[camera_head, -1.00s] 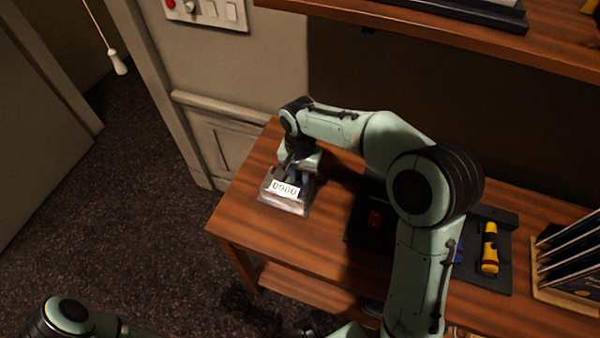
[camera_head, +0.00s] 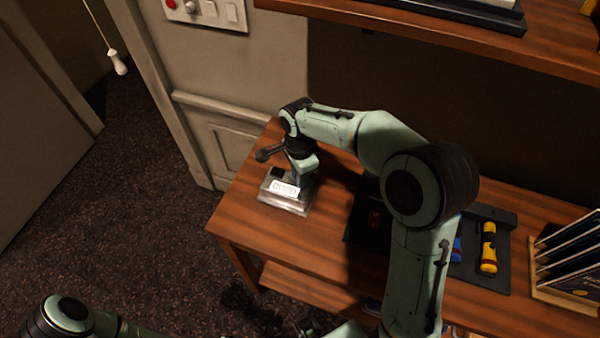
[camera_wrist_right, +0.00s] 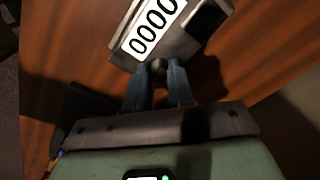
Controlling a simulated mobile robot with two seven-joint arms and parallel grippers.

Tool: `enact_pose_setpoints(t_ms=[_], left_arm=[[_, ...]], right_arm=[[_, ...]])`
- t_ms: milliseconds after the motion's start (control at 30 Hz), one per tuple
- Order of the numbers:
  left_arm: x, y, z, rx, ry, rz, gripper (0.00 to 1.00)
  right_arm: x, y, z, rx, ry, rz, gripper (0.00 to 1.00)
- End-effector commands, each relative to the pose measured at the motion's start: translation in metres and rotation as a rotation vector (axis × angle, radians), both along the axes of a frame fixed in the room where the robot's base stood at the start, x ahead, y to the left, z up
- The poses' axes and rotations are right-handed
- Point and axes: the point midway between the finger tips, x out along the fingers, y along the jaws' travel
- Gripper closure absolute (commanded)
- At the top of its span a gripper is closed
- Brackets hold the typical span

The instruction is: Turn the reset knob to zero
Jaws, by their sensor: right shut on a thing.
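The counter (camera_head: 290,203) is a small silvery box on the left end of the wooden desk. Its white display (camera_head: 284,187) is too small to read in the head view. In the right wrist view the display (camera_wrist_right: 153,27) reads 0000, and a black pad (camera_wrist_right: 207,20) sits beside it. The dark round reset knob (camera_wrist_right: 158,66) is on the counter's side. My right gripper (camera_wrist_right: 160,72) is shut on the knob, one blue-grey finger on each side. In the head view the wrist partly hides the knob. My left arm shows at the lower left; its gripper is out of view.
A rack of dark folders (camera_head: 575,250) stands at the far right. A shelf (camera_head: 450,38) overhangs the desk's back. The desk (camera_head: 245,210) is clear around the counter.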

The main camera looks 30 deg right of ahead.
Motion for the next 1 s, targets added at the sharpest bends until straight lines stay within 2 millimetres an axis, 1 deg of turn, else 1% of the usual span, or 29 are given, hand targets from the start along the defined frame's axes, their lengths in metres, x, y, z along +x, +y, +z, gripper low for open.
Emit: enact_pose_setpoints(t_ms=[267,700,733,800,1000], left_arm=[[0.0004,0.0,0.0007,0.0,0.0,0.0,1.0],[0.0004,0.0,0.0007,0.0,0.0,0.0,1.0],[0.0004,0.0,0.0007,0.0,0.0,0.0,1.0],[0.0004,0.0,0.0007,0.0,0.0,0.0,1.0],[0.0004,0.0,0.0007,0.0,0.0,0.0,1.0]], right_arm=[[0.0002,-0.0001,0.0,0.0,-0.001,-0.069,1.0],[0.0001,0.0,0.0,0.001,-0.001,-0.076,1.0],[0.0001,0.0,0.0,0.001,-0.001,-0.076,0.71],[0.0001,0.0,0.0,0.001,-0.001,-0.076,0.52],[0.0001,0.0,0.0,0.001,-0.001,-0.076,0.52]])
